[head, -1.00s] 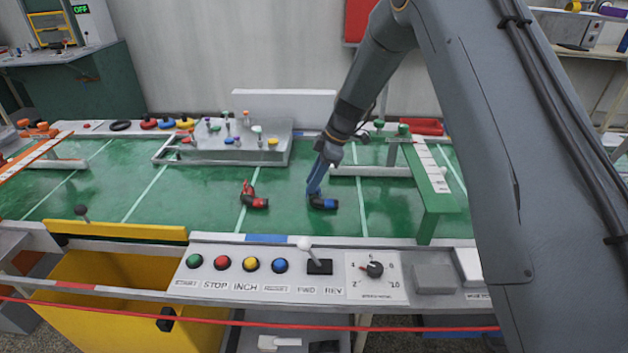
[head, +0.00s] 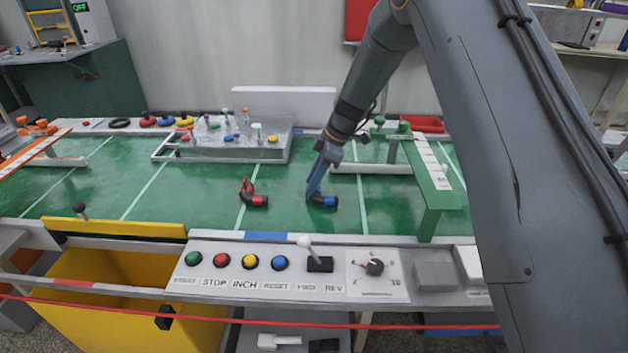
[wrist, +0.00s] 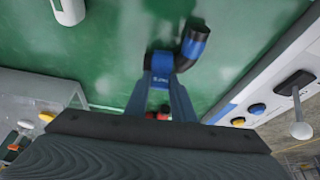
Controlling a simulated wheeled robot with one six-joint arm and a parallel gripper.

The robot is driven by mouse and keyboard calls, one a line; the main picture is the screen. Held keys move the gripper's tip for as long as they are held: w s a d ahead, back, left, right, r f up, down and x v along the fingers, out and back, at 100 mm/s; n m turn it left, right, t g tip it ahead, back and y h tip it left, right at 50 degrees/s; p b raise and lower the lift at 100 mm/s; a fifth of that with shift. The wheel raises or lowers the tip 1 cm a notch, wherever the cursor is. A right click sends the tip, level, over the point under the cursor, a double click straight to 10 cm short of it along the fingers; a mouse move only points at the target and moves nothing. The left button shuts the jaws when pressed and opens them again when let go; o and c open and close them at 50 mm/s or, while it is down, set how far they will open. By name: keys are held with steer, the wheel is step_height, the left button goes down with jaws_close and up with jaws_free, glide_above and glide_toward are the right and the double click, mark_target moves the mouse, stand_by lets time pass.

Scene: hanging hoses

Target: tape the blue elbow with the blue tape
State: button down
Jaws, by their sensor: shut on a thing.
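The fingers hide part of that end. A blue item at the back edge (head: 165,122) may be the blue tape; it is too small to be sure.
A red elbow (head: 254,196) lies to the left. A grey tray of small coloured parts (head: 230,150) stands behind. A green stand (head: 436,185) is to the right. The button panel (head: 290,280) and yellow bin (head: 120,285) are in front. The green surface at left is mostly clear.

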steer(key=shift+s+d+f+b, duration=0.15)
steer(key=shift+f+b, duration=0.1)
steer(key=shift+f, duration=0.25)
steer(key=shift+s+d+f+b, duration=0.15)
steer(key=shift+f+b, duration=0.1)
steer(key=shift+f, duration=0.25)
stand_by(0.4)
steer(key=c, duration=1.4)
jaws_free()
steer(key=shift+w+f, duration=0.1)
steer(key=shift+c, duration=0.2)
steer(key=w+a+b+v, duration=0.1)
steer(key=b+v, duration=0.1)
steer(key=v, duration=0.7)
steer(key=s+d+m+h, duration=0.1)
steer(key=s+d+m, duration=0.4)
steer(key=s, duration=0.6)
steer(key=s+d+r+m+h, duration=0.1)
steer(key=s+d+m+h, duration=0.1)
steer(key=s+d+m, duration=0.4)
steer(key=s+d+m+h, duration=0.1)
steer(key=s+d+m, duration=0.5)
steer(key=s, duration=1)
steer(key=shift+s+r+m+h, duration=0.15)
steer(key=shift+s+m+h, duration=0.2)
steer(key=shift+m, duration=0.45)
